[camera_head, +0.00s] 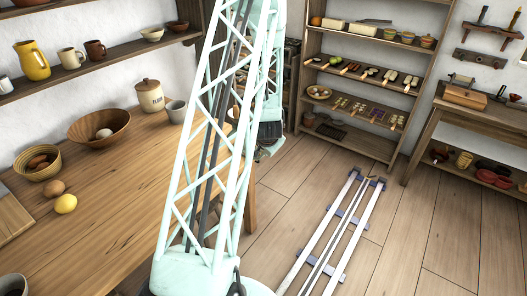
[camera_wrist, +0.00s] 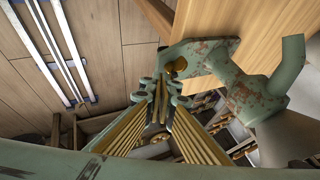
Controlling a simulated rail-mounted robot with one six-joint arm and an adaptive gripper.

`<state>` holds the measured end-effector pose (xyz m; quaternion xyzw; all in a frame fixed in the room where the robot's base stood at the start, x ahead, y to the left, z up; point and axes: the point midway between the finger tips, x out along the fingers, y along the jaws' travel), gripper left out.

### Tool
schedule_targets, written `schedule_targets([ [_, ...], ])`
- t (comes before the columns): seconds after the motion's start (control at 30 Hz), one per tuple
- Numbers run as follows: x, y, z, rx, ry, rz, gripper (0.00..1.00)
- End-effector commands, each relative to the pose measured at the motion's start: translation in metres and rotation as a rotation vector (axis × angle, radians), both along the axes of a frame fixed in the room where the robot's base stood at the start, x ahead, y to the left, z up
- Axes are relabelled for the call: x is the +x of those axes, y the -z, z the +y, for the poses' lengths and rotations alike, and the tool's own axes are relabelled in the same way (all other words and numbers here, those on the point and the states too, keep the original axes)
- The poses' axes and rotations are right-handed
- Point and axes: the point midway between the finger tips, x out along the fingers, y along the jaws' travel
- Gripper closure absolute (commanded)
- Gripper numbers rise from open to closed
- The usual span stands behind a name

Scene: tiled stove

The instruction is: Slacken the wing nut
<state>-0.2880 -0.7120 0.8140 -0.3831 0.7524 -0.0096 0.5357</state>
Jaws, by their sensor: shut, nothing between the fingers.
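I cannot make out a wing nut for certain in either view. In the wrist view, my gripper (camera_wrist: 162,88) has its two ribbed, brass-coloured fingers closed together at the tips, with nothing between them. Just beyond the tips is a small brass-coloured round piece (camera_wrist: 178,67) against a worn green metal part; I cannot tell what it is or whether the tips touch it. In the head view the lattice column hides most of my arm, and the fingers cannot be made out.
A wooden table (camera_head: 110,215) at left holds a wooden bowl (camera_head: 99,128), flour jar (camera_head: 150,95) and lemon (camera_head: 65,204). A loaded shelf (camera_head: 357,143) stands at the back, a workbench (camera_head: 480,112) at right. Floor rails (camera_head: 335,235) lie on otherwise open floor.

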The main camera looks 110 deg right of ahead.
Motion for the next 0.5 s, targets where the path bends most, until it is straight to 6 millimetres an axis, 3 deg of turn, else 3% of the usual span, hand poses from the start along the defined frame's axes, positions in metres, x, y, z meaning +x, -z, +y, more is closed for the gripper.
schedule_targets([
  [0.5,-0.0038,-0.0004,-0.0008,-0.001,-0.055,0.0,1.0],
])
